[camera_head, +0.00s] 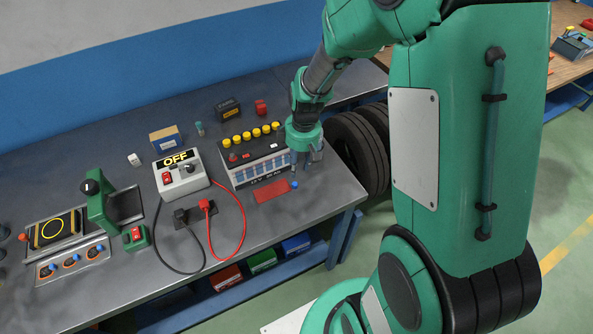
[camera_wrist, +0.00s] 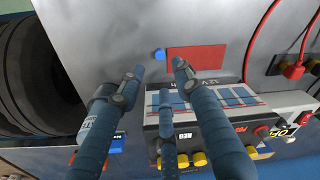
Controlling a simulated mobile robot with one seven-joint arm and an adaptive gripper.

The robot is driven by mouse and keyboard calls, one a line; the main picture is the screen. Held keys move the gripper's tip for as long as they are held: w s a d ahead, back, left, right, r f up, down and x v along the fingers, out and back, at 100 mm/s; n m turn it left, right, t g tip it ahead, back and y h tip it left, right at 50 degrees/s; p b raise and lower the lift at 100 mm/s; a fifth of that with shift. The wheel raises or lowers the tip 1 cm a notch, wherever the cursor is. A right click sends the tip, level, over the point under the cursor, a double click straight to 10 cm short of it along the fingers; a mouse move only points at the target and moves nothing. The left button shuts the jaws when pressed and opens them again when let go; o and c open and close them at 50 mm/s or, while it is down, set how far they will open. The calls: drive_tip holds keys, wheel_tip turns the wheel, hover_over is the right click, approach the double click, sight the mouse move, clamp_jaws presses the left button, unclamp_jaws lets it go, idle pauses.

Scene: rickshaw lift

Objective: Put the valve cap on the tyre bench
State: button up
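A small blue cap (camera_head: 294,185) sits on the grey metal bench (camera_head: 330,195) beside the right end of a flat red mat (camera_head: 272,190). The cap also shows in the wrist view (camera_wrist: 160,54), beside the mat (camera_wrist: 197,59). My gripper (camera_head: 304,165) is above the bench's right end, beside the battery. In the wrist view its fingers (camera_wrist: 157,68) are spread and empty, with the cap in line with the gap between the tips. I cannot tell the exact height gap. A wooden-topped bench (camera_head: 563,69) is at the upper right; I cannot tell which is the tyre bench.
A battery (camera_head: 250,155) with several yellow caps stands close to my gripper. A switch box (camera_head: 182,172) with red and black cables is left of it. Black tyres (camera_head: 355,150) stand off the bench's right end. The bench's front right corner is clear.

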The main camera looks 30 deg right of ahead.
drive_tip(key=shift+d+r, duration=0.1)
drive_tip(key=shift+r, duration=1.05)
drive_tip(key=s+a+r+m+t, duration=0.1)
drive_tip(key=s+a+r+m, duration=0.2)
drive_tip(key=r, duration=0.6)
drive_tip(key=s+a+r+t, duration=0.1)
drive_tip(key=s+a+r, duration=0.1)
drive_tip(key=s+r, duration=0.5)
drive_tip(key=s+a+r+m+t, duration=0.1)
drive_tip(key=s+a+r+m, duration=0.1)
drive_tip(key=s+r, duration=0.3)
drive_tip(key=s+a+r+m+t, duration=0.1)
drive_tip(key=s+a+r+m, duration=0.1)
drive_tip(key=s+r, duration=0.4)
drive_tip(key=shift+s+r+m+t+h, duration=0.25)
drive_tip(key=shift+r+m+t+h, duration=0.05)
drive_tip(key=shift+r+m+t, duration=0.1)
